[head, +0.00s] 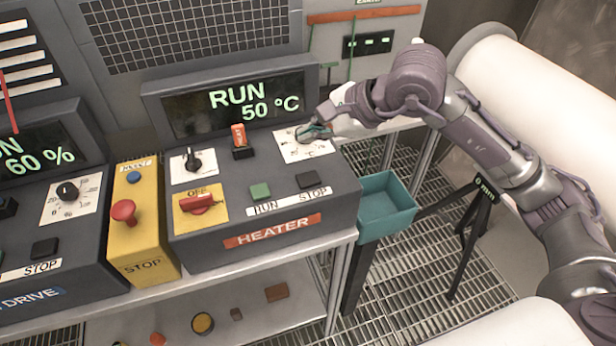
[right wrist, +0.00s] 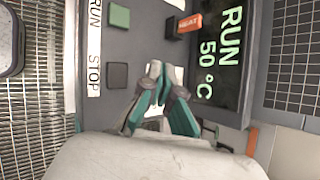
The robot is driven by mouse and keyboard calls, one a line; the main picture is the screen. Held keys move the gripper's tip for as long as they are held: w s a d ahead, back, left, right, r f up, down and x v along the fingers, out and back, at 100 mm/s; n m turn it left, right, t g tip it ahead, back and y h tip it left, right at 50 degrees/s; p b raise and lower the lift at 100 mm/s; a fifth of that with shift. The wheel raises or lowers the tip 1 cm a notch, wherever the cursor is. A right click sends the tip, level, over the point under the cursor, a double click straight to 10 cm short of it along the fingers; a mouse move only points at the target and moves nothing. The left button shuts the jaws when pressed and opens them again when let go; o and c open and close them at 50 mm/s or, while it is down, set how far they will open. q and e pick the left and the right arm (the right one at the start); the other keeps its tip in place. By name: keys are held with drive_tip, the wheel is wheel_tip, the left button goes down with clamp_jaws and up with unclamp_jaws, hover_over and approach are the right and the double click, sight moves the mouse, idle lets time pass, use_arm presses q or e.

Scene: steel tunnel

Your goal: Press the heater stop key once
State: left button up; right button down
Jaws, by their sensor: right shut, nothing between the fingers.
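The heater panel (head: 350,195) is a dark grey sloped console with a red HEATER label. Its stop key (head: 306,180) is a small black square above the word STOP, right of the green run key (head: 260,191). In the right wrist view the black stop key (right wrist: 117,75) and green key (right wrist: 119,15) lie left of the fingers. My right gripper (head: 303,133) is shut and empty, over the white dial plate at the panel's upper right, behind the stop key and apart from it. In the right wrist view the gripper (right wrist: 163,72) hides most of that plate. My left gripper is not in view.
The heater display (head: 240,103) reads RUN 50 °C. An orange-tagged switch (head: 240,140), a black knob (head: 193,160) and a red OFF switch (head: 200,203) sit left on the panel. A yellow stop box (head: 140,220) stands left. A teal bin (head: 388,207) hangs right.

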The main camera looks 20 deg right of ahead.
drive_tip(key=b, duration=0.4)
approach(302, 176)
drive_tip(key=w+a+f, duration=0.1)
drive_tip(key=w, duration=0.1)
drive_tip(key=w+a+f, duration=0.1)
drive_tip(key=a, duration=0.1)
drive_tip(key=shift+w+a+f, duration=0.2)
drive_tip(key=shift+w+a, duration=0.1)
drive_tip(key=shift+w, duration=0.1)
drive_tip(key=shift+f+b, duration=0.35)
drive_tip(key=shift+b, duration=0.15)
drive_tip(key=shift+f+b, duration=0.4)
drive_tip(key=shift+b, duration=0.3)
drive_tip(key=shift+f+b, duration=0.5)
drive_tip(key=shift+b, duration=0.1)
idle(0.6)
drive_tip(key=shift+r, duration=0.1)
drive_tip(key=shift+r+p, duration=0.35)
drive_tip(key=shift+r, duration=0.5)
